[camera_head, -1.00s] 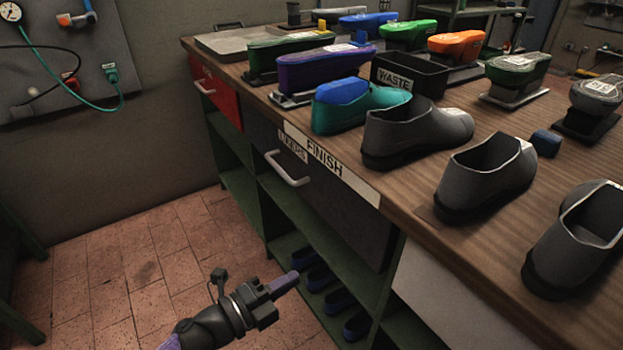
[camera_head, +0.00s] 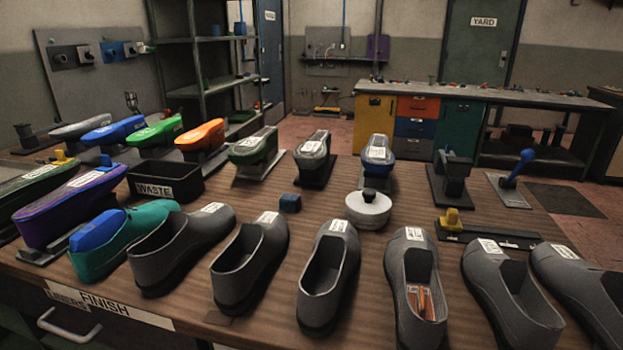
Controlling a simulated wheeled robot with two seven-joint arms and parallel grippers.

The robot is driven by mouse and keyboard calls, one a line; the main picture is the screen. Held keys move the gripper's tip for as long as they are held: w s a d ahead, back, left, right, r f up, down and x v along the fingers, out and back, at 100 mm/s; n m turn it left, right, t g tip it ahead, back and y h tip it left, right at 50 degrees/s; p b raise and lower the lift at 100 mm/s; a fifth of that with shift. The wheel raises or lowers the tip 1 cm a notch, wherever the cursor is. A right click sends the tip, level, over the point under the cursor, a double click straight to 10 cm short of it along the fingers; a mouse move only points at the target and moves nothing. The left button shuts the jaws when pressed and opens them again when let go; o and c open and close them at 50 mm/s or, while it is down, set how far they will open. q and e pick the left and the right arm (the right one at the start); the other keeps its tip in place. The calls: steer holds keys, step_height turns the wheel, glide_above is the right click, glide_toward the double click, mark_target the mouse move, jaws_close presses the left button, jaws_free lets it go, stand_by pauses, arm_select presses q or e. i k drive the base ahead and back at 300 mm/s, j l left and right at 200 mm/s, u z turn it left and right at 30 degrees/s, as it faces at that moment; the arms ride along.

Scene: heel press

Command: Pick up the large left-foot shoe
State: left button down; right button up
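Several grey shoes with white labels stand in a row along the front of the wooden bench. From left to right I see a first grey shoe (camera_head: 164,266), a second (camera_head: 236,288), a third (camera_head: 319,306), a fourth (camera_head: 407,331), a fifth (camera_head: 485,263) and a last one (camera_head: 588,310) cut by the right edge. The fourth holds something orange inside. The label print is too small to read, so I cannot tell which is the large left-foot one. A teal shoe (camera_head: 139,234) with a blue insert stands at the left end. Neither gripper is in view.
Behind the shoes are a black WASTE bin (camera_head: 165,188), a blue block (camera_head: 290,203) and a white round pot (camera_head: 368,211). Several foot-shaped lasts on stands, including an orange one (camera_head: 200,135), line the back and left. A lever tool (camera_head: 517,172) stands back right.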

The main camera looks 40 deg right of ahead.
mark_target(410, 257)
steer(key=k+z, duration=0.1)
steer(key=z, duration=1.6)
